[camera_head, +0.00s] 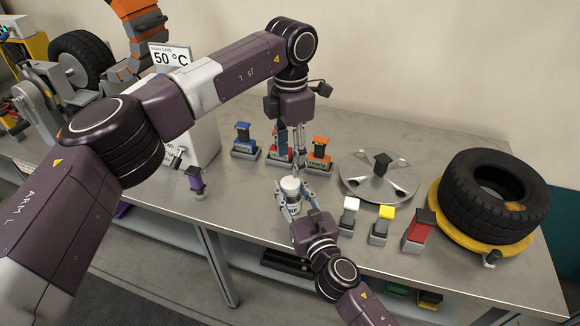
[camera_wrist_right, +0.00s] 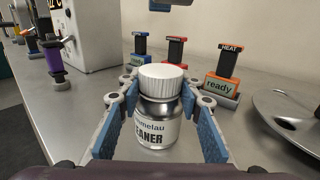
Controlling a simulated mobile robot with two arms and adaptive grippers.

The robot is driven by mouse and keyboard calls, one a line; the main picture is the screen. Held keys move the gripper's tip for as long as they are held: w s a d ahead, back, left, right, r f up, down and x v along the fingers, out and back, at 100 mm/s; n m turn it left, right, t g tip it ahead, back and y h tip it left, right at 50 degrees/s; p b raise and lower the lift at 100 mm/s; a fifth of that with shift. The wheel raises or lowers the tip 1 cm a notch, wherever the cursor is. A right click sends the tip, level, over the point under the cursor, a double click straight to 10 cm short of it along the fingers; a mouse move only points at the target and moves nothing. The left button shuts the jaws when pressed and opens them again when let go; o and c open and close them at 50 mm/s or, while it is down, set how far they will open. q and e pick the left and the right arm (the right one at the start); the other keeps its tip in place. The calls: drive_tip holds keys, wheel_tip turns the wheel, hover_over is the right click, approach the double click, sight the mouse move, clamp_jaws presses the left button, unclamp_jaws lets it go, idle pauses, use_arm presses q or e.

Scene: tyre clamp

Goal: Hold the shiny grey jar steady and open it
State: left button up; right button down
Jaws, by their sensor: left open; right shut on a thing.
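The shiny grey jar (camera_wrist_right: 157,108) has a white ribbed lid (camera_wrist_right: 162,76) and a label ending in "EANER". It stands upright at the table's front in the head view, where its white lid (camera_head: 290,184) shows best. My right gripper (camera_head: 289,194) is shut on the jar body, its blue pads on either side in the right wrist view. The lid is on the jar. My left gripper (camera_head: 299,158) points down, open, above and slightly behind the lid; I see nothing between its fingers. A small part of it may show at the wrist view's top edge.
Blue, red and orange handled blocks (camera_head: 318,152) stand behind the jar. A purple handled tool (camera_head: 196,181) stands left. The table's front edge is close.

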sight(290, 183)
use_arm(q)
drive_tip(key=shift+f, duration=3.9)
use_arm(e)
drive_tip(key=shift+d+f, duration=0.1)
drive_tip(key=shift+f, duration=0.3)
use_arm(q)
drive_tip(key=shift+c, duration=0.5)
drive_tip(key=c, duration=1)
drive_tip(key=o, duration=1.2)
drive_tip(key=shift+r, duration=0.1)
